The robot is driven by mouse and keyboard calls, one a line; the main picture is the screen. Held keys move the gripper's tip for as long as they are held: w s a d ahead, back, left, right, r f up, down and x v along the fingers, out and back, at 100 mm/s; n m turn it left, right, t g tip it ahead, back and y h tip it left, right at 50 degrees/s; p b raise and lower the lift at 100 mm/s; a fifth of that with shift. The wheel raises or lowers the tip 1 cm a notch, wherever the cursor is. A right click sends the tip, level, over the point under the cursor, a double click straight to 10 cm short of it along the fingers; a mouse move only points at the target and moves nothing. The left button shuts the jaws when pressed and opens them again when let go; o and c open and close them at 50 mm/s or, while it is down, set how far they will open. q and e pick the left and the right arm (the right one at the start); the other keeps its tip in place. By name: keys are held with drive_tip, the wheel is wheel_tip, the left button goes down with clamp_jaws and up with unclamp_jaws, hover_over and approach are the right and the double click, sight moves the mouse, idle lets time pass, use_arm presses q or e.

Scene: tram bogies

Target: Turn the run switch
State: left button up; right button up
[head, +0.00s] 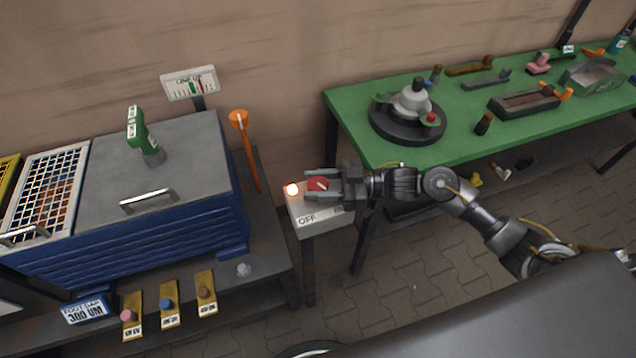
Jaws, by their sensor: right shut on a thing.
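The run switch is a red knob (316,184) with a pale pointer line, on top of a small grey box (308,214) on a post. The box has an "OFF" label on its front edge; a second label to the right is partly hidden by my gripper. A glowing orange-white lamp (291,190) sits at the box's left corner. My right gripper (321,185) reaches in from the right and is shut on the red knob, with a finger on each side of it. My left gripper is not in view.
A blue cabinet with a grey top (180,165) stands left, with an orange funnel-topped rod (246,150) beside it. A "LINE UP" gauge (190,84) stands behind. A green table (460,125) with several parts is at right. Paved floor (400,285) below is clear.

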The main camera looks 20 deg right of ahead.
drive_tip(key=shift+w+f+n+g+b, duration=0.15)
drive_tip(key=shift+f+n+g+b, duration=0.1)
drive_tip(key=shift+n+g+b, duration=0.85)
drive_tip(key=shift+c, duration=0.3)
drive_tip(key=shift+g+y+b, duration=0.3)
drive_tip(key=shift+g+b, duration=0.2)
drive_tip(key=shift+g, duration=0.1)
drive_tip(key=shift+r+n+g, duration=0.2)
drive_tip(key=shift+n+g, duration=0.2)
drive_tip(key=shift+g, duration=0.2)
drive_tip(key=shift+r, duration=0.1)
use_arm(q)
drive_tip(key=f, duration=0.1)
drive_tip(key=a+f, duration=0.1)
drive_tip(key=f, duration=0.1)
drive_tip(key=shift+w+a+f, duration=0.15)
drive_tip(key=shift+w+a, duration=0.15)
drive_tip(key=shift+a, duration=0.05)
use_arm(e)
drive_tip(key=o, duration=1)
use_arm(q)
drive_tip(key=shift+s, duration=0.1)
use_arm(e)
drive_tip(key=shift+d, duration=0.15)
